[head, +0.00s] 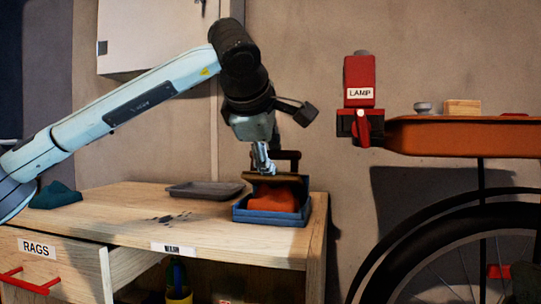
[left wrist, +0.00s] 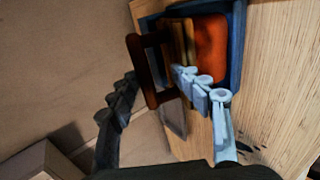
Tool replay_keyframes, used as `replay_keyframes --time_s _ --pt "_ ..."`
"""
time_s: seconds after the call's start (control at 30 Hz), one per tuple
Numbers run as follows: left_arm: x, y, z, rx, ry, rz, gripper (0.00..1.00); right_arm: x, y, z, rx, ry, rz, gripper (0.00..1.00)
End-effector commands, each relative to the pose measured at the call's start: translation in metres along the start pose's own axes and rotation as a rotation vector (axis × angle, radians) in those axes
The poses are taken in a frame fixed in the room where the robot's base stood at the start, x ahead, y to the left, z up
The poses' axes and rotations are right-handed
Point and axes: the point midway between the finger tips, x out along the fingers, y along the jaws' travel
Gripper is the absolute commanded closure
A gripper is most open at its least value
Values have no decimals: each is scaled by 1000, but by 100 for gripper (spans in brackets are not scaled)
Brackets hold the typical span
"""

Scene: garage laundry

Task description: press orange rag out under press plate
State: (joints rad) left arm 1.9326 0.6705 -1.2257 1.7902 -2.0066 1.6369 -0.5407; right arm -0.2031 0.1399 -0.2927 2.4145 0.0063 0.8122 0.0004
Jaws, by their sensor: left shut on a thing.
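The orange rag (head: 272,198) lies bunched in a blue tray (head: 268,217) on the wooden worktop. The tan press plate (head: 288,178) with its dark handle (head: 289,156) is at the rear upper side of the rag. The front of the rag shows below the plate. My left gripper (head: 264,164) is shut on the press plate's handle, which shows between the fingers in the left wrist view (left wrist: 152,72). The rag (left wrist: 211,50) shows beside the plate there. Whether the plate bears on the rag I cannot tell. My right gripper is not in view.
A grey tray (head: 205,190) and a teal cloth (head: 55,195) lie on the worktop, with dark spots between. The drawer labelled RAGS (head: 58,262) stands out at the front left. A red lamp (head: 359,82) and a bicycle wheel (head: 450,245) are at right.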

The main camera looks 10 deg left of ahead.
Motion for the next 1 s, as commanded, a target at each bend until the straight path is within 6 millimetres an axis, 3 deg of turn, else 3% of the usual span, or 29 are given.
replay_keyframes --time_s 0.03,1.0 --pt "1 -8 1 7 2 -19 64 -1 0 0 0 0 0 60" --pt "-69 -21 0 1 -2 -5 64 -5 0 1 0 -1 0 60"
